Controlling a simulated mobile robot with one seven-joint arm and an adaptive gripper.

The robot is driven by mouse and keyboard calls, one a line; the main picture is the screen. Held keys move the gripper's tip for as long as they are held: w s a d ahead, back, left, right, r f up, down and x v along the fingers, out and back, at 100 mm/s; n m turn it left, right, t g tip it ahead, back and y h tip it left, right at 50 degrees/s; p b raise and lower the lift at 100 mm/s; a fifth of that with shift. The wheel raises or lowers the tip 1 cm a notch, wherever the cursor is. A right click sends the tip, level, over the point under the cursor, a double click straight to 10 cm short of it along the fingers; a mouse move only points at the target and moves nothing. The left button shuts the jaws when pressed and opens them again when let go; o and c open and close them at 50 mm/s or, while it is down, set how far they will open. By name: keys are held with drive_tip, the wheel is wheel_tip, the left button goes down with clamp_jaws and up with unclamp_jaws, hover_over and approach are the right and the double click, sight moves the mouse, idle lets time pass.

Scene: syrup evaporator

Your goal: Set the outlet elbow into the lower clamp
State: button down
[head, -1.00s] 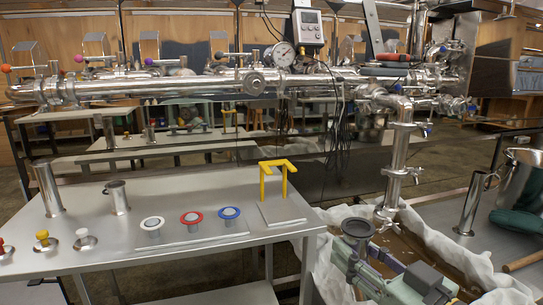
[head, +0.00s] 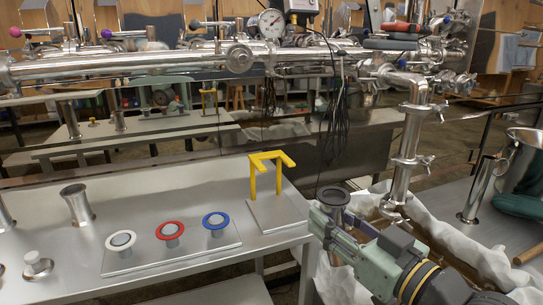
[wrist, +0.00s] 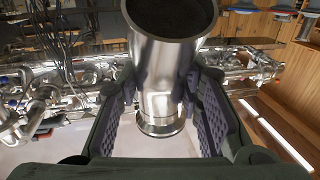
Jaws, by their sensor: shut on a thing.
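My gripper (head: 338,222) is shut on a short steel tube piece with a round flange (head: 333,196), apparently the outlet elbow; its dark open mouth faces up. In the wrist view the shiny elbow (wrist: 165,55) stands between both ridged finger pads (wrist: 160,92), with another flanged end below. Its bend is not clear. The steel drop pipe (head: 411,130) hangs just right of my gripper. It has an upper clamp (head: 421,109) and a lower clamp (head: 410,160), each with a wing nut, and a flanged lower end (head: 394,210). The elbow is apart from the pipe, to its left.
A steel table (head: 150,195) at left carries a yellow stand (head: 268,172), white, red and blue ringed fittings and steel cups. A cloth-lined trough (head: 470,250) lies below the pipe. A steel tube (head: 475,195) and bucket (head: 525,160) stand at right.

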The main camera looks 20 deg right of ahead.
drive_tip(key=x, duration=1.8)
drive_tip(key=shift+f, duration=0.25)
drive_tip(key=c, duration=1.1)
unclamp_jaws()
drive_tip(key=shift+r, duration=0.1)
